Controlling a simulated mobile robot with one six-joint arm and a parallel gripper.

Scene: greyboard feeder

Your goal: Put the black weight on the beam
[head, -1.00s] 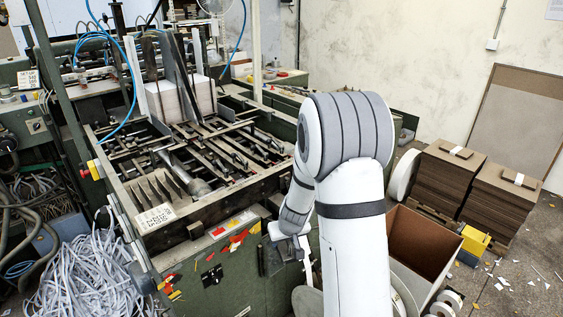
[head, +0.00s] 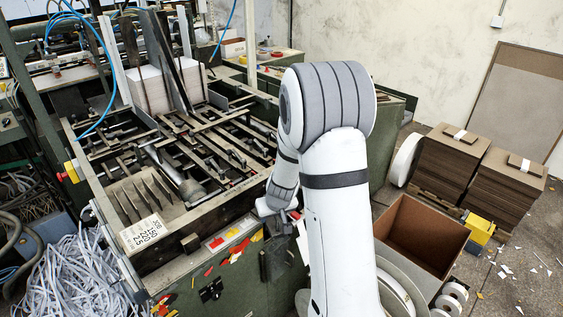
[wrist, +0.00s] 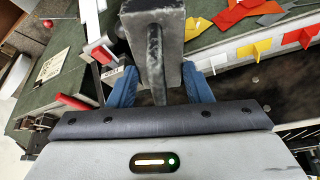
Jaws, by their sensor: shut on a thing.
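The black weight, a dark worn block with a handle (wrist: 156,60), is at the top centre of the wrist view. My gripper (wrist: 160,88) has its two blue fingers on either side of the handle and is shut on it. In the head view my wrist is by the machine's front right, and its fingers are hidden. I cannot tell whether the weight touches anything.
Red and yellow tags (head: 229,255) are on the green panel. An open brown box (head: 424,232) stands to the right, with stacked board (head: 452,172) behind it. Paper strips (head: 82,272) heap at lower left.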

